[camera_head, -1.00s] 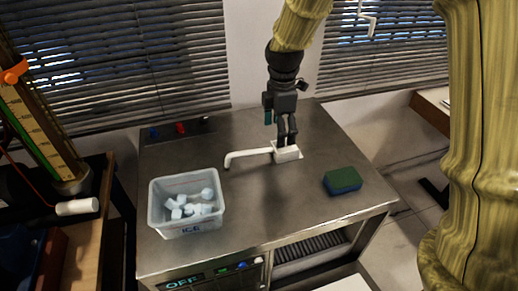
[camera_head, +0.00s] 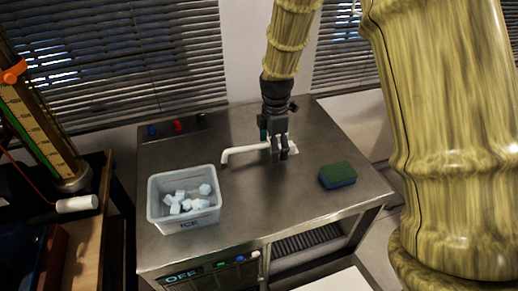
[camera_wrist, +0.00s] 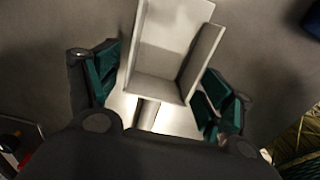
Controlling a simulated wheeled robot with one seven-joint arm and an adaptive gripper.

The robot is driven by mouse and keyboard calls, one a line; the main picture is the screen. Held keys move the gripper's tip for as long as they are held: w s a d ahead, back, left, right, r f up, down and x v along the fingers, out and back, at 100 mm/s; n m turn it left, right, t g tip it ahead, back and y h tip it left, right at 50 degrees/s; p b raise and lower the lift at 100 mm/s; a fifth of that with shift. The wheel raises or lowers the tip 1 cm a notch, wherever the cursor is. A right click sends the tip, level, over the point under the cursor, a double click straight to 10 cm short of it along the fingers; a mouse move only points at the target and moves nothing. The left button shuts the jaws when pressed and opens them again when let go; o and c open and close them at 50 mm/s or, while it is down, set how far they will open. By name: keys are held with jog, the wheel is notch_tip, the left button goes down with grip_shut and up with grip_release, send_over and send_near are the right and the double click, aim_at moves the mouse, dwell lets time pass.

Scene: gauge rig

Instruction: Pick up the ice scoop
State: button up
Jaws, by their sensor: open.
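The white ice scoop (camera_head: 244,150) lies on the steel counter (camera_head: 240,215), its handle pointing left with a bent end and its bowl at the right, partly hidden behind my gripper (camera_head: 280,155). My gripper points down over the bowl end. In the wrist view the scoop's open, box-like bowl (camera_wrist: 172,50) lies ahead of and between the green-padded fingers of my gripper (camera_wrist: 160,95). The fingers are apart, one on each side. A short part of the handle shows below the bowl before my gripper's dark body hides it. I cannot tell whether a finger touches the scoop.
A clear bin of ice cubes marked ICE (camera_head: 184,213) stands on the counter at left. A green and blue sponge (camera_head: 338,175) lies at right. Small red and blue items (camera_head: 177,125) sit at the back left edge. The counter between bin and sponge is clear.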

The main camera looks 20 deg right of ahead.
jog(key=shift+w+f, duration=0.1)
jog(key=c, duration=1.2)
